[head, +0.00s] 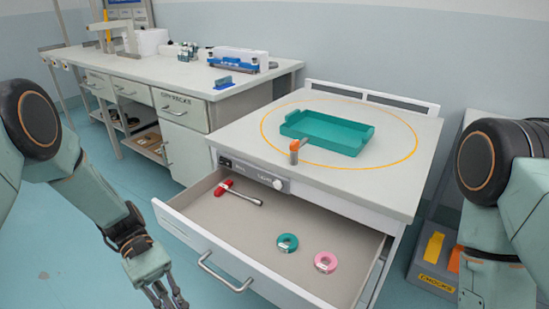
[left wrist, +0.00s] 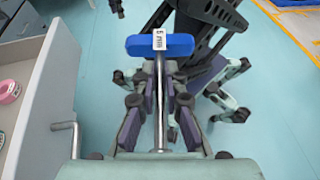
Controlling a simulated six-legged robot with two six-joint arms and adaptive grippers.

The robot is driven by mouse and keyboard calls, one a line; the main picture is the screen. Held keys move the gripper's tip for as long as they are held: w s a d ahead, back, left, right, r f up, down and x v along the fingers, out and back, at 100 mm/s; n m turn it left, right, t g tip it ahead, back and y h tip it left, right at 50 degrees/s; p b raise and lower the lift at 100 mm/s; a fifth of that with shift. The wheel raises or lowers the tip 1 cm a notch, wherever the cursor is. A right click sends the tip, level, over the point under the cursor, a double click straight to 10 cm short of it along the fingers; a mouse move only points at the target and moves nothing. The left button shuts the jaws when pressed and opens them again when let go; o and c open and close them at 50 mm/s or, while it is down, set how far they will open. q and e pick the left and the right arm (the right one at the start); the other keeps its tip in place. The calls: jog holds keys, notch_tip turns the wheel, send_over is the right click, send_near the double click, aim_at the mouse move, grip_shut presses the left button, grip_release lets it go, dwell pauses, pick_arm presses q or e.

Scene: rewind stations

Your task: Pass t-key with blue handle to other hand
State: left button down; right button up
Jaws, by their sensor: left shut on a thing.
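The t-key with blue handle (left wrist: 142,45) is in my left gripper (left wrist: 160,108), seen in the left wrist view. The fingers are shut on its metal shaft, and the blue crossbar with a white label sticks out beyond the fingertips. In the head view my left gripper (head: 167,297) is at the bottom edge, left of the open drawer; the key cannot be made out there. Dark and green jointed parts lie beyond the key in the left wrist view; I cannot tell whether my right gripper is among them. In the head view my right arm shows, but its gripper does not.
The open drawer (head: 290,215) holds a red-handled tool (head: 236,191), a teal ring (head: 287,243) and a pink ring (head: 326,262). Its metal handle (left wrist: 64,126) is close left of my left gripper. A teal tray (head: 328,131) is on the tabletop. The floor to the left is clear.

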pick_arm(q)
jog(key=w+d+r+n+t+p, duration=0.1)
jog(key=w+r+n+t, duration=0.6)
jog(key=n+t, duration=0.8)
jog(key=shift+w+d+r+t+h+p, duration=0.15)
jog(key=shift+d+r+t+h+p, duration=0.25)
jog(key=shift+r+t, duration=0.95)
jog(key=shift+r+g, duration=0.25)
jog(key=shift+r, duration=0.05)
jog(key=shift+d, duration=0.15)
